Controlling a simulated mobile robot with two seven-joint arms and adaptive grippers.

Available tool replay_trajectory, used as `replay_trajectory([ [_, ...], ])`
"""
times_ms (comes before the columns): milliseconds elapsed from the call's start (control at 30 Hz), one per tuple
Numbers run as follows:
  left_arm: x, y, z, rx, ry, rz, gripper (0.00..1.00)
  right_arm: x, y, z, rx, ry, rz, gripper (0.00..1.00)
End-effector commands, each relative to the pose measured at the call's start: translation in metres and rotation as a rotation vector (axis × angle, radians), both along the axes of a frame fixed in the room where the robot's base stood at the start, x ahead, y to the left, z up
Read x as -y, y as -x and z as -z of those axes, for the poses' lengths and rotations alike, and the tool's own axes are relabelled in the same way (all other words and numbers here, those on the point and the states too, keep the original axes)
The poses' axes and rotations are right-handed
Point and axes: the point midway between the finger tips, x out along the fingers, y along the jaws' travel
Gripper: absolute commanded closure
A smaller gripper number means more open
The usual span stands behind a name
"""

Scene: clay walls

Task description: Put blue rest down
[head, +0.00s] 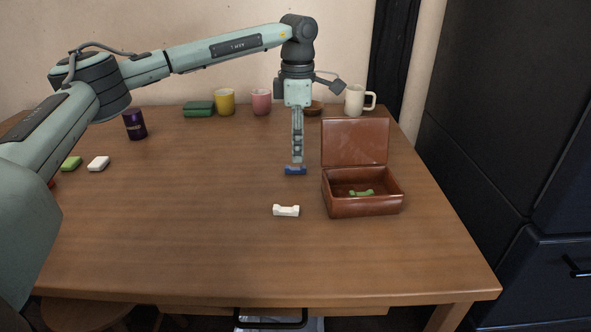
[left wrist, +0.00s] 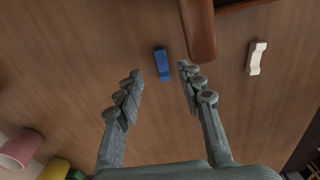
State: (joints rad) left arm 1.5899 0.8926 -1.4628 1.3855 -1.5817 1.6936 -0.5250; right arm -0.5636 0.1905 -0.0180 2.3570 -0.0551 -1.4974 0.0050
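The blue rest (head: 296,171) lies on the wooden table, left of the brown box (head: 362,207). My left gripper (head: 297,160) points straight down just above it. In the left wrist view, the left gripper (left wrist: 161,74) has its fingers apart. The blue rest (left wrist: 162,64) shows in the gap at the fingertips, with space on both sides. My right gripper is not in view.
The brown box has its lid raised and a green rest (head: 361,192) inside. A white rest (head: 286,211) lies in front. Cups (head: 261,102) and a mug (head: 355,101) stand at the back. The table's front left is clear.

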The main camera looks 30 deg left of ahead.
Motion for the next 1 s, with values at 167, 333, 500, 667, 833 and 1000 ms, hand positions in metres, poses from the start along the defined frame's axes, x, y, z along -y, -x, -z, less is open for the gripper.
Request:
replay_trajectory([
  [167,-0.002,0.006,0.028,-0.003,-0.001,0.001,0.62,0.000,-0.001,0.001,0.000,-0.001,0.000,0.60],
  [333,-0.002,0.005,0.041,-0.001,0.001,0.001,0.62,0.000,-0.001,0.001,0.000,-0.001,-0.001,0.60],
  [500,-0.002,0.005,0.041,0.000,0.000,0.002,0.62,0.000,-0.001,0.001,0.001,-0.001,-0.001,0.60],
  [667,-0.002,0.005,0.041,0.000,0.000,0.002,0.77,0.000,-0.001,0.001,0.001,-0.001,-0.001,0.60],
  [833,-0.002,0.005,0.041,0.000,0.000,0.002,0.98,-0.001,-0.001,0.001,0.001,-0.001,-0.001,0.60],
  [1000,-0.002,0.005,0.040,0.000,0.000,0.002,1.00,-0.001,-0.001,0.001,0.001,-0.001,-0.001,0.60],
])
